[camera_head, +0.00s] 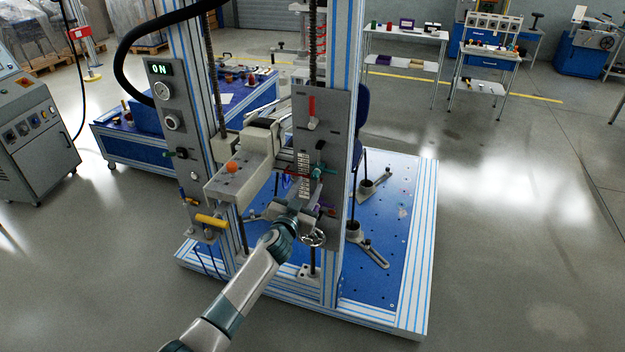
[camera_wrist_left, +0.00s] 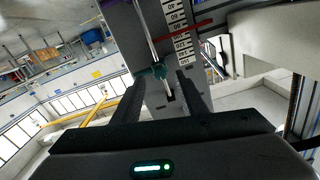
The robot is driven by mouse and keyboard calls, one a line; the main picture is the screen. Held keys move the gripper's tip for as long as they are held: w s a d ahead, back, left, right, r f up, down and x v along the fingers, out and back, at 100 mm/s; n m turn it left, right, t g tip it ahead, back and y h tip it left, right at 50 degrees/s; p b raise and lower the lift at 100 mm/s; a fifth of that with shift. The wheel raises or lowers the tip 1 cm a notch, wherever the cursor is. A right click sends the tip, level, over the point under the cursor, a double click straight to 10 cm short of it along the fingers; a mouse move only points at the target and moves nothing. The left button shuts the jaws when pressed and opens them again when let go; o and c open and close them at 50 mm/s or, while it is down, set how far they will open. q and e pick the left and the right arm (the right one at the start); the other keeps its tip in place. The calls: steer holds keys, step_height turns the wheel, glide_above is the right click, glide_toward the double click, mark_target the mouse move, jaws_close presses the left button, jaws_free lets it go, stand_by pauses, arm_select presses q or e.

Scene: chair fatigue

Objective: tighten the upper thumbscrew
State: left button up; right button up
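A panel (camera_head: 322,110) with a vertical scale (camera_head: 303,165) stands on the right upright of the test frame. A teal-green thumbscrew-like part (camera_head: 320,172) sits beside the scale, with a purple part (camera_head: 318,209) lower down; which is the upper thumbscrew I cannot tell for sure. My left gripper (camera_head: 294,196) is in front of the panel, below the teal part. In the left wrist view its fingers (camera_wrist_left: 162,82) are apart, with a teal knob (camera_wrist_left: 152,72) just past the left fingertip. Contact cannot be told. My right gripper is out of view.
A carriage arm with an orange knob (camera_head: 232,168) and a yellow handle (camera_head: 211,220) lie left of the gripper. A handwheel (camera_head: 313,237) is close below it. The left panel display (camera_head: 161,70) reads ON. Open floor lies to the right of the blue base plate (camera_head: 385,225).

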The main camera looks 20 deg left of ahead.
mark_target(314, 178)
arm_select(q)
steer(key=shift+w+d, duration=0.1)
steer(key=shift+w, duration=2.1)
jaws_close()
